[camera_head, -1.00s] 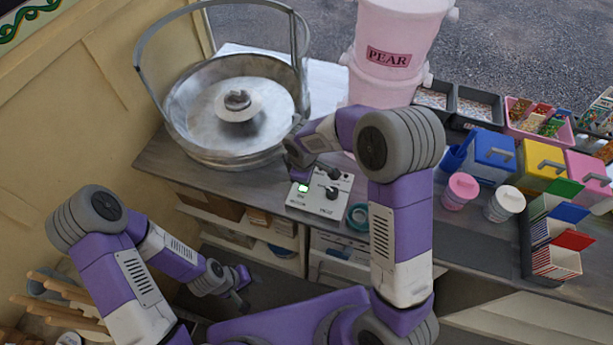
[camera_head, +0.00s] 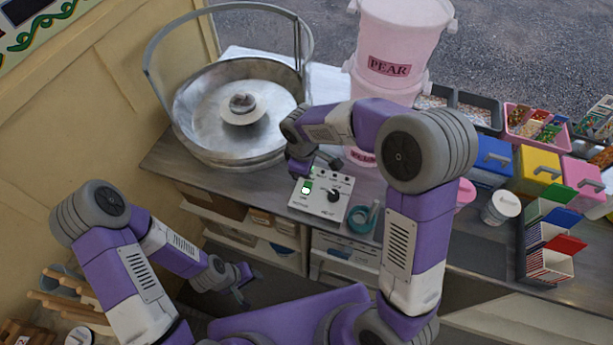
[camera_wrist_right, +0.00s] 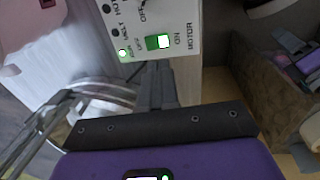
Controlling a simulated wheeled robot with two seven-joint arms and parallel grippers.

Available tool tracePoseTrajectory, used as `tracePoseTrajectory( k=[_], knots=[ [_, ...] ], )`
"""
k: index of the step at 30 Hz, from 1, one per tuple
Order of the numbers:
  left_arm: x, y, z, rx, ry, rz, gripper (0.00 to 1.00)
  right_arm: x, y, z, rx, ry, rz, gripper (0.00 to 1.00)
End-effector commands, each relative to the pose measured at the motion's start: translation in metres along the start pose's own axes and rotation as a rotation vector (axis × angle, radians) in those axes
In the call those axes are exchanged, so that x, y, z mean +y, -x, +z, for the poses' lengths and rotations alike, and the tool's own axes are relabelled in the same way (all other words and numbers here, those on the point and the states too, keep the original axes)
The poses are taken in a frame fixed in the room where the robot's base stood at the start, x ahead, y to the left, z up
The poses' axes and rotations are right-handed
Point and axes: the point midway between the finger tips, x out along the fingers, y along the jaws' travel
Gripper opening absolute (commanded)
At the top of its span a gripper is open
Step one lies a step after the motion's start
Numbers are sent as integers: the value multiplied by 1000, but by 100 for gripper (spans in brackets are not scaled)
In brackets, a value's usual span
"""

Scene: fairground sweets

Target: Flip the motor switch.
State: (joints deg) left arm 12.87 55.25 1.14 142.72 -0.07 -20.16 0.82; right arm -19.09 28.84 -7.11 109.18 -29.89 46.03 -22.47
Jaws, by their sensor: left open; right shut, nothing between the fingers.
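The control box (camera_head: 330,205) is a pale panel at the counter's front edge, with dark dials. Its motor switch (camera_head: 306,188) is a green and white rocker near the panel's left side. In the right wrist view the switch (camera_wrist_right: 158,41) shows a green part and a bright white part, beside the words ON and MOTOR; a small green lamp (camera_wrist_right: 123,53) glows beside it. My right gripper (camera_wrist_right: 158,80) is shut and empty, apart from the switch in that picture; contact is not visible. My left gripper (camera_head: 243,287) is open and empty, low in front of the counter.
The round metal floss pan (camera_head: 200,125) with its hoop stands left of the box. Teal tape (camera_head: 363,218) lies right of the box. A pink PEAR bucket (camera_head: 400,30) stands behind. Coloured bins and tubs fill the right. Shelves are below the counter.

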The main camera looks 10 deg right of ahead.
Motion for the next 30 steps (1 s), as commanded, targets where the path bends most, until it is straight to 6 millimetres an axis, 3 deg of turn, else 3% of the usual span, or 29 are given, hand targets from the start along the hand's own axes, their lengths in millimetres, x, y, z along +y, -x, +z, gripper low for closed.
tracePoseTrajectory(
  k=[3,9,23,30],
  knots=[
    [1,3,0,0,0,0,43,1,24,0,4,-2,3,0],
    [2,4,0,0,0,0,43,0,42,0,2,0,2,0],
    [0,1,0,0,0,0,43,1,44,0,2,-2,1,0],
    [-13,-34,-2,0,0,0,43,7,36,0,5,-2,-1,0]
  ],
)
